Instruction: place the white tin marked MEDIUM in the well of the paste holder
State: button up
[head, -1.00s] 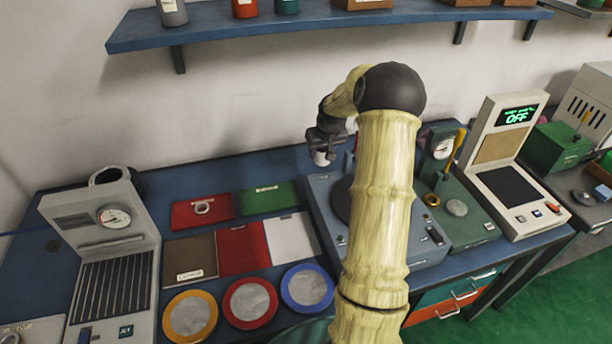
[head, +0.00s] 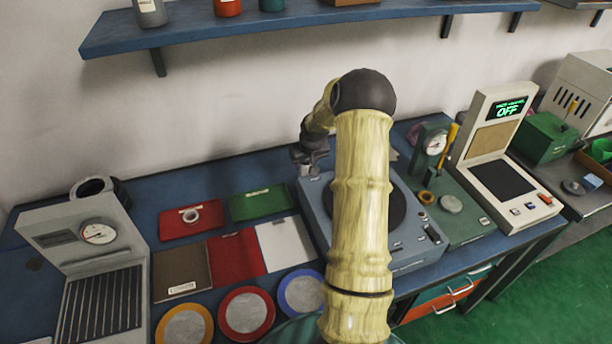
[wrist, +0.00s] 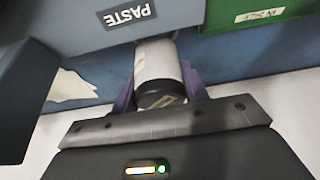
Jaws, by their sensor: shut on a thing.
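My gripper (head: 308,160) is shut on a white tin (wrist: 157,62), with purple fingers (wrist: 124,98) on either side of it in the wrist view. The tin's marking is not readable. In the head view the gripper hangs at the back left corner of a blue-grey unit (head: 318,212), and only a little of the tin shows below it. In the wrist view a blue-grey block with a PASTE label (wrist: 125,17) lies just beyond the tin. I cannot make out the holder's well. My arm hides part of the blue-grey unit.
Red (head: 175,229) and green (head: 260,203) trays lie left of the unit. A green gauge stand (head: 470,225) and a screen reading OFF (head: 507,110) are to the right. A shelf (head: 290,27) runs above. Blue bench shows behind the trays.

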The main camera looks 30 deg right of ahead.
aim_at(309, 164)
jog(key=shift+f, duration=0.75)
jog(key=shift+f, duration=1.85)
jog(key=shift+f, duration=0.15)
jog(key=o, duration=1.1)
jog(key=shift+o, duration=0.3)
jog(key=shift+d+r, duration=0.1)
jog(key=shift+r, duration=0.55)
jog(key=v, duration=1.1)
jog(key=shift+s, duration=0.35)
jog(key=shift+f, duration=0.1)
